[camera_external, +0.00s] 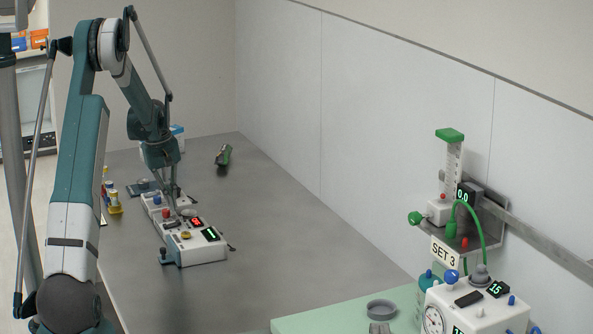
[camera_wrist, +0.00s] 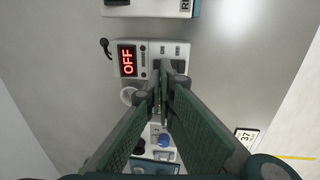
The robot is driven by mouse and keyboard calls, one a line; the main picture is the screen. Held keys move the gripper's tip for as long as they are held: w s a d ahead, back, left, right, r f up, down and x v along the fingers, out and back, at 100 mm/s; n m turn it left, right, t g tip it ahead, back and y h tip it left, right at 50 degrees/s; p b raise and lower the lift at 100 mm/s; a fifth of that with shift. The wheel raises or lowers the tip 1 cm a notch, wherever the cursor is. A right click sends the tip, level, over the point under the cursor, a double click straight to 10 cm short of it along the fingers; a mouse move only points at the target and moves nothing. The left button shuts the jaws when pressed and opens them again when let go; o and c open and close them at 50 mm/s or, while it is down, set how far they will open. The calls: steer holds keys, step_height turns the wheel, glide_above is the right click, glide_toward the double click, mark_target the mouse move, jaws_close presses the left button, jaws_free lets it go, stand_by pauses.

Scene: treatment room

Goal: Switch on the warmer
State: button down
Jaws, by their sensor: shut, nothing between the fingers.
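A white unit with a red display reading OFF (camera_wrist: 127,61) lies under my gripper in the wrist view; it is probably the warmer, but no name is readable. In the external view its small red display (camera_external: 197,221) shows on the white equipment on the bench. My gripper (camera_wrist: 163,88) is shut and empty, its fingertips over the pale panel right of the OFF display. A dark part (camera_wrist: 178,66) shows by the tips; I cannot tell if it is a switch. In the external view my gripper (camera_external: 173,211) points down at the equipment. Contact cannot be told.
A white box with a green display (camera_external: 210,234) is close in front. A dark green tool (camera_external: 223,155) lies farther back. A card reading 37 (camera_wrist: 246,136) lies beside the equipment. The bench right of the equipment is clear.

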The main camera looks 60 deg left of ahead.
mark_target(177, 221)
steer(key=shift+w+f, duration=0.2)
steer(key=shift+f, duration=1.05)
steer(key=shift+w+f, duration=0.15)
steer(key=shift+f, duration=1.05)
steer(key=shift+w+f+g+b, duration=0.35)
steer(key=shift+f+g+b, duration=0.15)
steer(key=shift+b, duration=0.1)
steer(key=shift+s+r, duration=0.1)
steer(key=shift+s, duration=0.2)
steer(key=shift+s+r, duration=0.15)
steer(key=shift+s, duration=0.3)
steer(key=shift+s, duration=0.1)
steer(key=shift+r, duration=0.2)
step_height(177, 221, up, 14)
steer(key=w, duration=0.2)
steer(key=shift+f+p, duration=0.2)
steer(key=shift+p, duration=0.2)
